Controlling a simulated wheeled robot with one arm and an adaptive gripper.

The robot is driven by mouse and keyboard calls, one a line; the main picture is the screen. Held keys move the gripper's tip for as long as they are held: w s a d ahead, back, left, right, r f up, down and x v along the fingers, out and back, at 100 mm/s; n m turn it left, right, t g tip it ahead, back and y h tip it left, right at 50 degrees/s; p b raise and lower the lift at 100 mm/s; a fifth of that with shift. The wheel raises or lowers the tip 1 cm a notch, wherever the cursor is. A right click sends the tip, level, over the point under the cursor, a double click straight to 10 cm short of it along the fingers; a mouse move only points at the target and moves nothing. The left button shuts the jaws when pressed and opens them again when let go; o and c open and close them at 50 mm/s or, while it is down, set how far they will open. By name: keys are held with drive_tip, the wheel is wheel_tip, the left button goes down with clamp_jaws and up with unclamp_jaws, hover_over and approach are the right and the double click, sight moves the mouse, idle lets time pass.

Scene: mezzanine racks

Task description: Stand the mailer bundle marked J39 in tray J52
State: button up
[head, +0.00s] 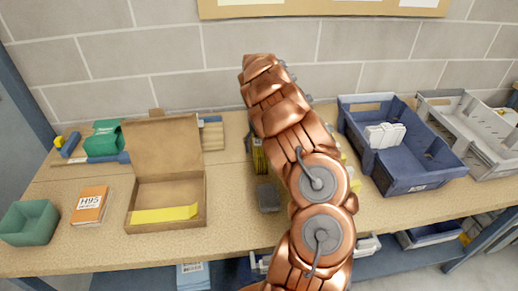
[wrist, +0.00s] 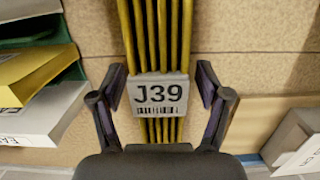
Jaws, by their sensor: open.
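The mailer bundle marked J39 (wrist: 172,38) shows in the wrist view as upright yellow mailers with a white label band reading J39. My gripper (wrist: 160,84) is open, with one finger on each side of the label; I cannot tell whether they touch it. In the head view a yellow strip of what looks like the bundle (head: 259,158) shows left of my copper arm, which hides the rest and my gripper. No label reading J52 is legible. A blue tray (head: 409,180) with white items inside stands right of my arm; its label is too small to read.
An open cardboard box (head: 147,222), an orange H95 pack (head: 90,206) and a green bin (head: 28,223) stand at the left of the bench. A pale grey tray (head: 482,160) is at the far right. A block wall closes off the back.

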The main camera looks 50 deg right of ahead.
drive_tip(key=shift+f, duration=0.7)
drive_tip(key=shift+r, duration=0.1)
drive_tip(key=c, duration=1.4)
